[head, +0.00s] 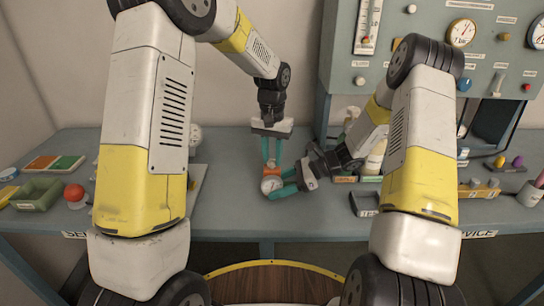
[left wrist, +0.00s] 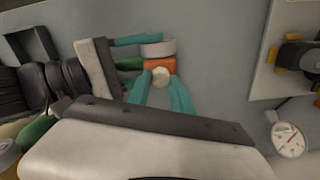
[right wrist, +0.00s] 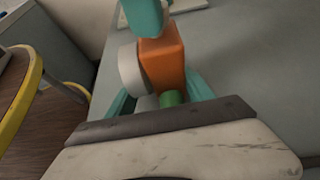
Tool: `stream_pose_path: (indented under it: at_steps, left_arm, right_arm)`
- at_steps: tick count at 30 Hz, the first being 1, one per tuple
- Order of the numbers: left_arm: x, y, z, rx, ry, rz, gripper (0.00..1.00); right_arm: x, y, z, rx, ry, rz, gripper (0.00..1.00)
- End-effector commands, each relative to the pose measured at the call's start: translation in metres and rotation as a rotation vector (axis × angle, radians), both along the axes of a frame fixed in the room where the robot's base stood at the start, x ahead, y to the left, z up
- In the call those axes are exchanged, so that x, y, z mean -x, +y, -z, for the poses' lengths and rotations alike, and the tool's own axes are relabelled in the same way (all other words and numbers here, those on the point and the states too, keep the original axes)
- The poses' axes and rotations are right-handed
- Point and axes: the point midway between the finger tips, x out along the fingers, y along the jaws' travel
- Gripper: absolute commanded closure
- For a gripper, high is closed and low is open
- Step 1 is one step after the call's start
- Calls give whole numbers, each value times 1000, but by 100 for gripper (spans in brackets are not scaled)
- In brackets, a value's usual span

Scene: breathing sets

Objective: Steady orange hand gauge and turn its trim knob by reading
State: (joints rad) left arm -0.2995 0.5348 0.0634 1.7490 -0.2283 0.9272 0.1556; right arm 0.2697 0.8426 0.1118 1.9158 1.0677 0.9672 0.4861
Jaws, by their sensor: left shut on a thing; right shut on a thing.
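The orange hand gauge (head: 269,172) is held just above the bench in the middle, its round white dial (head: 271,184) toward me. Its orange body shows in the left wrist view (left wrist: 160,64) and the right wrist view (right wrist: 165,60). My left gripper (head: 271,163) points down from above, its teal fingers shut on the pale knob (left wrist: 161,76) on top of the gauge. My right gripper (head: 279,189) comes from the right, its fingers around the gauge's body and dial. A green stub (right wrist: 172,99) faces its palm. The dial's reading is too small to make out.
A grey panel with gauges (head: 461,33) stands at the back right. A red ball (head: 74,193) and a green tray (head: 37,194) lie at the left. A dark holder (head: 364,204) stands right of my right gripper. The bench (head: 232,205) left of the gauge is clear.

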Motion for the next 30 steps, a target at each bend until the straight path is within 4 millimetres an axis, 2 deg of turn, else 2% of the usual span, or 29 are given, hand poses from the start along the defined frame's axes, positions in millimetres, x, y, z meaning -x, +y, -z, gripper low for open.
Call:
stream_pose_path:
  at_steps: [6, 15, 30]
  left_arm:
    - [1, 0, 0, -1, 2, 183, 100]
    - [1, 0, 0, -1, 2, 362, 100]
    - [1, 0, 0, -2, 2, 443, 100]
  right_arm:
    - [-1, -1, 0, 0, -1, 3, 62]
    - [-1, -1, 0, 0, -1, 3, 62]
    - [-1, -1, 0, 1, -1, 3, 62]
